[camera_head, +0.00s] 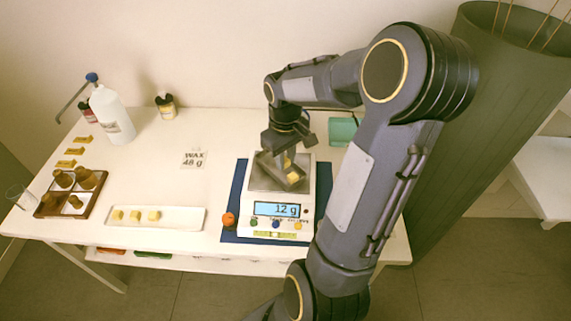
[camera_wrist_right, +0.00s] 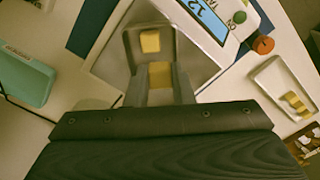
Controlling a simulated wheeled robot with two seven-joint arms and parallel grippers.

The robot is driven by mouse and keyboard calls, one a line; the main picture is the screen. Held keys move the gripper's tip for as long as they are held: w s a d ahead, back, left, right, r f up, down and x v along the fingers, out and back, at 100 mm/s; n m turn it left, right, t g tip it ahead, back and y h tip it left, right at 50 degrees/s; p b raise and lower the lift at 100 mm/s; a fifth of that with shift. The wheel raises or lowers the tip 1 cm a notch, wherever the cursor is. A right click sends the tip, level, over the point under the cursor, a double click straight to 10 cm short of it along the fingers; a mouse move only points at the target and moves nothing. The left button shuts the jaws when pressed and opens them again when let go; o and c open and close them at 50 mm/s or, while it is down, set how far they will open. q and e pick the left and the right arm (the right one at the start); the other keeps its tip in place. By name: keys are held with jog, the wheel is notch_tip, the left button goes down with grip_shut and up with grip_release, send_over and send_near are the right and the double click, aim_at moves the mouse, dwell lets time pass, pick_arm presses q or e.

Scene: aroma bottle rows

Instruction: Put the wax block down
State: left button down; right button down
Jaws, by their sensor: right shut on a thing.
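My right gripper (camera_head: 287,158) is over the scale (camera_head: 254,215), shut on a yellow wax block (camera_wrist_right: 160,72). The held block sits between the fingertips in the right wrist view, over a small grey dish (camera_wrist_right: 131,48) on the scale's plate. I cannot tell whether it touches the dish floor. Another wax block (camera_wrist_right: 150,42) lies in the dish, just beyond the held one. The display (camera_head: 277,209) reads 12 g. A card (camera_head: 193,159) reads "WAX 48 g". My left gripper is not in view.
A white tray (camera_head: 180,217) with three wax blocks stands left of the scale. A brown rack with bottles (camera_head: 86,179), a large white bottle (camera_head: 112,115) and a dark bottle (camera_head: 166,106) are farther left. An orange round thing (camera_head: 228,219) is beside the scale. A teal box (camera_head: 343,131) stands behind right.

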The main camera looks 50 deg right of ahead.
aim_at(285, 174)
jog(key=shift+w+d+f, duration=0.35)
jog(key=shift+d+f, duration=0.15)
jog(key=shift+f, duration=0.2)
jog(key=shift+w+d+f, duration=0.15)
jog(key=shift+f, duration=1.65)
jog(key=shift+f, duration=0.15)
jog(key=c, duration=1.5)
grip_release()
jog(key=shift+c, duration=0.2)
